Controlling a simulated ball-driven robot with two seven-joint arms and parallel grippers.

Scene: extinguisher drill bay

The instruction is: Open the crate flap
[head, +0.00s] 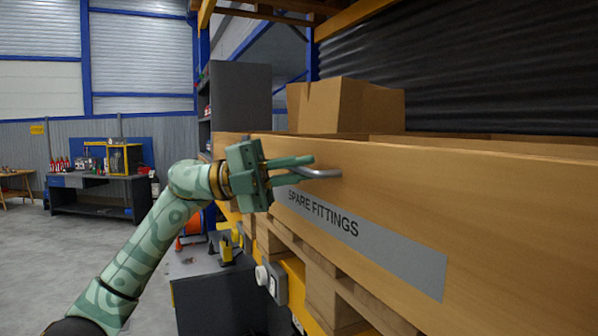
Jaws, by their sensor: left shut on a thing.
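The wooden crate (480,185) fills the right half of the head view. Its long front board, the flap, stands upright and carries a grey label (400,262) reading "SPARE FITTINGS". A metal bar handle (322,173) sticks out of the board near its upper left. My left gripper (305,168) reaches in from the left. Its two green fingers are shut on the handle, one above and one below it. The far end of the handle, where it meets the board, shows beyond the fingertips. My right gripper is not in this view.
A cardboard box (345,106) rises behind the crate's front board. The crate rests on a wooden pallet (325,300) on an orange rack beam. A dark cabinet (215,295) stands below left. A workbench (95,190) is far left, with open floor before it.

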